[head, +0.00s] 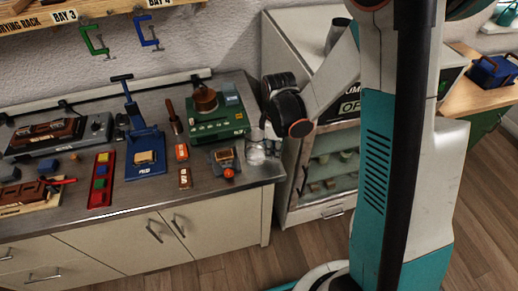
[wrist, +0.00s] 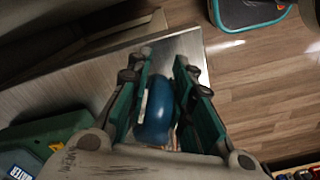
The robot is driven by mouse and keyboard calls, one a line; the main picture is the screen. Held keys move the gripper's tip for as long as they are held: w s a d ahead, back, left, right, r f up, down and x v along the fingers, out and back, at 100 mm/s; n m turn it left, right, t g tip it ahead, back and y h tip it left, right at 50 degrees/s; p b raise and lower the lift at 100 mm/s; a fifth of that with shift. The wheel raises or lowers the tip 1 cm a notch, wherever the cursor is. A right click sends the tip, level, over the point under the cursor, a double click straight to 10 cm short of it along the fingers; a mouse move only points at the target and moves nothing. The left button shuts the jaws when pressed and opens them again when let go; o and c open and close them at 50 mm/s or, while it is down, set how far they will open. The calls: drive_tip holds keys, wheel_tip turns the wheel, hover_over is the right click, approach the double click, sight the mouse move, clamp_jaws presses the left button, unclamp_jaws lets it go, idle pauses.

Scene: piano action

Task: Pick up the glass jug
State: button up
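A clear glass vessel, which looks like the glass jug (head: 256,153), stands near the right front corner of the metal bench. My gripper comes down beside and above it in the head view; its fingers are hard to make out there. In the wrist view my gripper (wrist: 164,60) has its two green fingers apart. A rounded dark blue thing (wrist: 155,112) shows between the fingers, with a gap on its right side. I cannot tell whether it is the jug, nor whether a finger touches it.
A green machine (head: 217,119) stands behind and left of the jug. A small device with an orange knob (head: 229,173) sits close on its left. A blue press (head: 143,155) stands farther left. A white cabinet (head: 283,45) rises right of the bench. The bench's right edge is close.

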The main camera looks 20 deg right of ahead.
drive_tip(key=shift+s, duration=0.1)
clamp_jaws()
drive_tip(key=shift+r, duration=0.1)
drive_tip(key=shift+r, duration=0.3)
wheel_tip(320, 180, up, 18)
drive_tip(key=p, duration=0.4)
drive_tip(key=shift+r+p, duration=0.2)
drive_tip(key=shift+p, duration=0.15)
idle(0.5)
